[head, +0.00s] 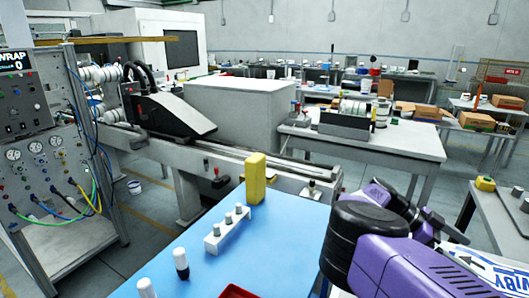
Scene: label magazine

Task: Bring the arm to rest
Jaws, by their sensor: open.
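My purple and black arm is folded at the lower right of the head view, over the right side of the blue-topped table (262,262). My gripper (447,226) shows small and dark beyond the purple links, partly hidden by them. Its jaws are open, and I see nothing held between them. It is to the right of the blue table top, apart from the things standing there.
On the blue table stand a yellow block (255,178), a white rack (227,230) with several grey-topped pieces, a black-and-white bottle (181,264) and a red tray (238,292). A control panel (50,150) stands left. A grey table (500,205) is close on the right.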

